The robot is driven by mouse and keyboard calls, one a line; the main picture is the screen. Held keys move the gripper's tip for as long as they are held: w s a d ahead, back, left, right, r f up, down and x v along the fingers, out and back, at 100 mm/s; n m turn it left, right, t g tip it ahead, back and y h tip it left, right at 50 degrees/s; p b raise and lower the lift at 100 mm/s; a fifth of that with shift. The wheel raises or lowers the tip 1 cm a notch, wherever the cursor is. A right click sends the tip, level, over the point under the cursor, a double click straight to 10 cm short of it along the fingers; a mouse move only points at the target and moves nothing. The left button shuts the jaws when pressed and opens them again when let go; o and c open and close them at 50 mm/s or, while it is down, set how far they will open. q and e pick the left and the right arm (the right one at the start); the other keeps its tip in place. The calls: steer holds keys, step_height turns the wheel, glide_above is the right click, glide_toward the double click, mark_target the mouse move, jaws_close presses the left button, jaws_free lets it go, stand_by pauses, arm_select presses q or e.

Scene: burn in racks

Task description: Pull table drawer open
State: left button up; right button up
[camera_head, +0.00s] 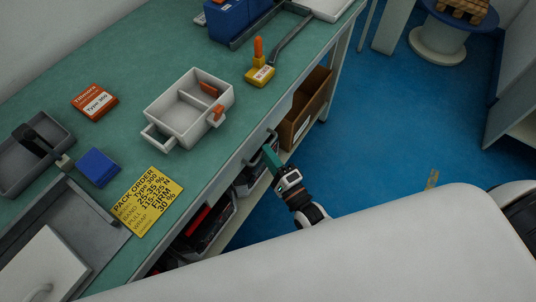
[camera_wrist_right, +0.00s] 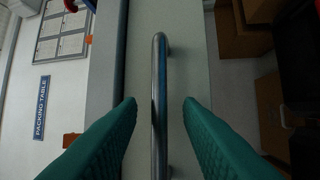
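The packing table (camera_head: 130,100) has a green top, and its pale drawer front (camera_wrist_right: 200,85) fills the middle of the right wrist view. A vertical-looking metal bar handle (camera_wrist_right: 160,90) stands off this front. My right gripper (camera_wrist_right: 160,104) is open, with one teal finger on each side of the handle and a visible gap on both sides. In the head view, my right gripper (camera_head: 271,157) is at the table's front edge, beside the drawer. The drawer front looks close to flush with the table edge. My left gripper is not in view.
On the table stand a white divided tray (camera_head: 168,122), an orange box (camera_head: 94,101), a blue box (camera_head: 97,167) and a yellow pack order card (camera_head: 147,201). A brown carton (camera_head: 303,112) and dark bins sit on the lower shelf.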

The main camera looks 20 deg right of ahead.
steer(key=shift+w, duration=0.25)
jaws_close()
steer(key=shift+s, duration=0.15)
steer(key=s+d+p, duration=0.3)
steer(key=s+d, duration=1.2)
steer(key=s, duration=0.4)
steer(key=shift+s, duration=0.2)
steer(key=shift+d, duration=0.1)
jaws_free()
